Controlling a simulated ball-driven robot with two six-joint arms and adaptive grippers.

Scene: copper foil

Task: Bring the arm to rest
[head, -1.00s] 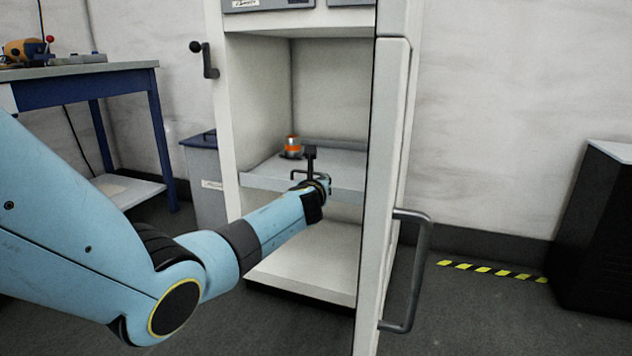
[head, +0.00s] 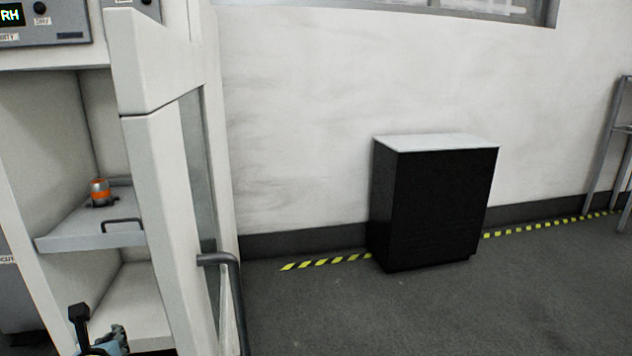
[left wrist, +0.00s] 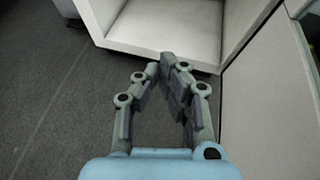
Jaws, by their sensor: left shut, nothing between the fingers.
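My left gripper (head: 98,342) shows at the bottom left of the head view, low in front of the open cabinet. In the left wrist view my left gripper (left wrist: 168,62) is shut and empty, its fingertips meeting in front of the cabinet's pale bottom edge. My right gripper is in neither view.
The cabinet door (head: 165,190) stands open, with a handle (head: 222,275) jutting out. A pull-out shelf (head: 80,228) holds an orange and grey object (head: 101,192). A black box (head: 432,208) stands by the wall. The floor (head: 330,315) in front is clear.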

